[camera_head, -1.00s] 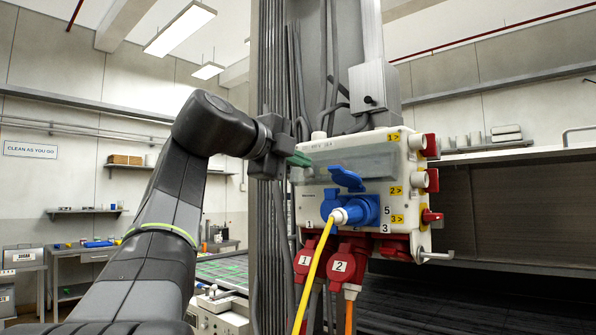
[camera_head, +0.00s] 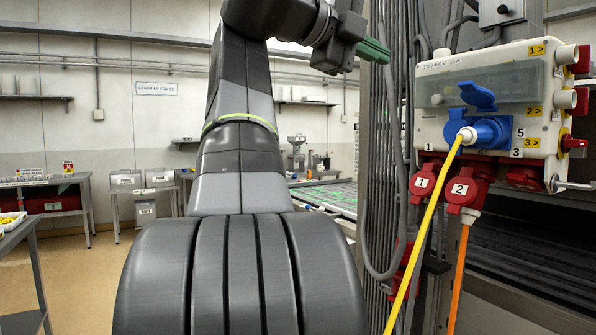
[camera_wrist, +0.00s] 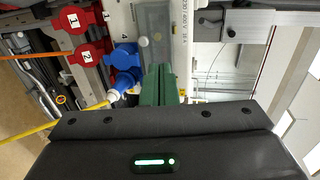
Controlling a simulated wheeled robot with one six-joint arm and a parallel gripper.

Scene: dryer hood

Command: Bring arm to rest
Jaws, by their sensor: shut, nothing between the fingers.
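My gripper (camera_head: 374,50) is at the upper middle of the head view, raised on my arm. Its green fingers are shut with nothing between them. They point right, toward the grey-white socket box (camera_head: 436,122), and are apart from it in the head view. In the wrist view the green fingers (camera_wrist: 159,84) stand in front of the box, which lies sideways there. A blue plug with a yellow cable (camera_head: 446,180) sits in the blue socket (camera_head: 490,131), whose lid is up. The plug also shows in the wrist view (camera_wrist: 122,82).
Red sockets 1 (camera_head: 423,181) and 2 (camera_head: 462,189) hang below the box, with an orange cable (camera_head: 459,280) under socket 2. Grey conduits run down the pillar beside my gripper. Side tables (camera_head: 70,181) stand at the left, with open floor between.

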